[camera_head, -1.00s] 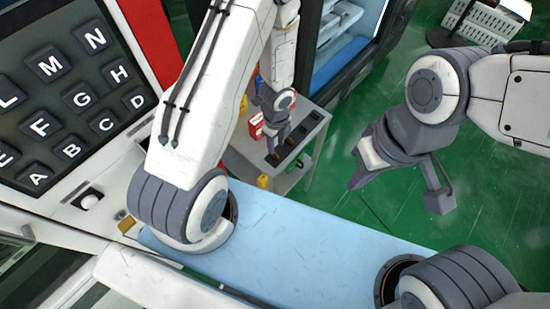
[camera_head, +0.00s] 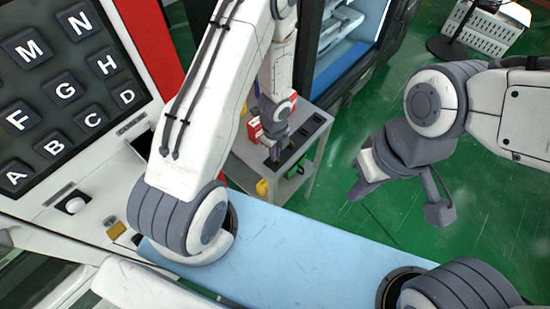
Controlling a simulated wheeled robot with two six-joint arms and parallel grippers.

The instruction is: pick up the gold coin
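I cannot make out a gold coin in the head view. My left gripper (camera_head: 275,154) points down over the grey cart (camera_head: 238,172), close above its top near the dark slots (camera_head: 295,143). It is small and partly hidden by my own arm, so I cannot tell whether it is open or shut, or whether it holds anything. My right gripper (camera_head: 398,199) hangs over the green floor with its fingers wide apart, open and empty.
A red and white box (camera_head: 254,129) stands on the cart beside my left gripper. A small yellow item (camera_head: 262,187) is at the cart's near edge. The vending machine's lettered keypad (camera_head: 62,90) is at left. A white basket (camera_head: 490,32) stands at upper right.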

